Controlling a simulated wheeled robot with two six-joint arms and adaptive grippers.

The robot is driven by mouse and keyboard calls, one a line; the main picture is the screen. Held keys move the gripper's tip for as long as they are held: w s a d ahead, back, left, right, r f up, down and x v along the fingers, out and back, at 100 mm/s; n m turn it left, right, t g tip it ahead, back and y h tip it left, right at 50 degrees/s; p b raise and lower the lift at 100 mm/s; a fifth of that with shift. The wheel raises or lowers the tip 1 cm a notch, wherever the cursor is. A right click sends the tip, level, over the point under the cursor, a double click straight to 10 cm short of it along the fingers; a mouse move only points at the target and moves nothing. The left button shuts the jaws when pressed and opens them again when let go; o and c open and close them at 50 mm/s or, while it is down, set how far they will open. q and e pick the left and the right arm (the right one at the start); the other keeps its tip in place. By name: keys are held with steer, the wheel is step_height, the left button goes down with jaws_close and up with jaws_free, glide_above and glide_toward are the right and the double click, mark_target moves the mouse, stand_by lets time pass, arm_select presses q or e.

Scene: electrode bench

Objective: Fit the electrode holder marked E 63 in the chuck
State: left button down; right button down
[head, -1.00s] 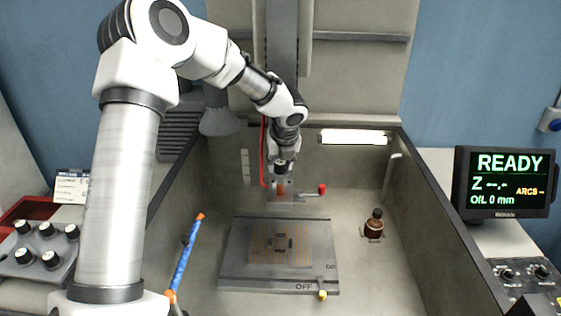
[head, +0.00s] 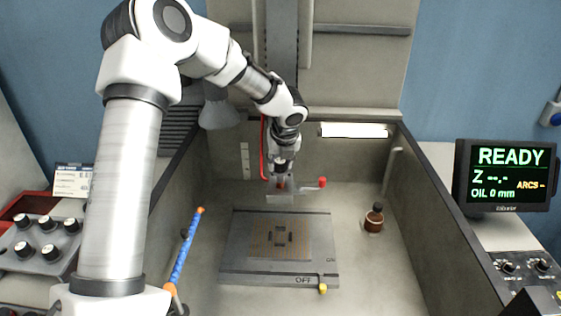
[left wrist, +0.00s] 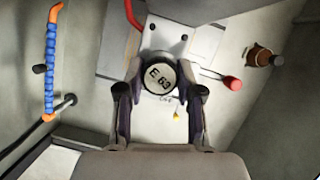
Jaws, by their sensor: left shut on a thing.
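The electrode holder marked E 63 shows in the left wrist view (left wrist: 160,76) as a round black-rimmed top with a pale label, between my left gripper's fingers. My left gripper (left wrist: 160,105) is shut on it. In the head view my left gripper (head: 281,168) points down at the back of the tank, in front of the chuck (head: 288,197), a grey block with a red-knobbed lever (head: 322,182). The chuck's pale top with dark screws lies just beyond the holder in the wrist view (left wrist: 185,45). Whether holder and chuck touch is unclear. My right gripper is not in view.
A grey plate (head: 240,265) with a slotted workpiece (head: 262,240) lies on the tank floor. A brown bottle (head: 374,219) stands right, and a blue hose with orange ends (head: 186,245) stands left. Tank walls rise at both sides. The screen (head: 508,178) reads READY.

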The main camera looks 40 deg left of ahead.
mark_target(281, 172)
arm_select(q)
steer(key=shift+f, duration=0.15)
steer(key=shift+f+b, duration=0.6)
steer(key=shift+f, duration=0.65)
steer(key=shift+f, duration=0.2)
steer(key=shift+f+b, duration=0.45)
steer(key=shift+f, duration=0.3)
steer(key=shift+c, duration=0.5)
jaws_free()
steer(key=shift+f, duration=0.1)
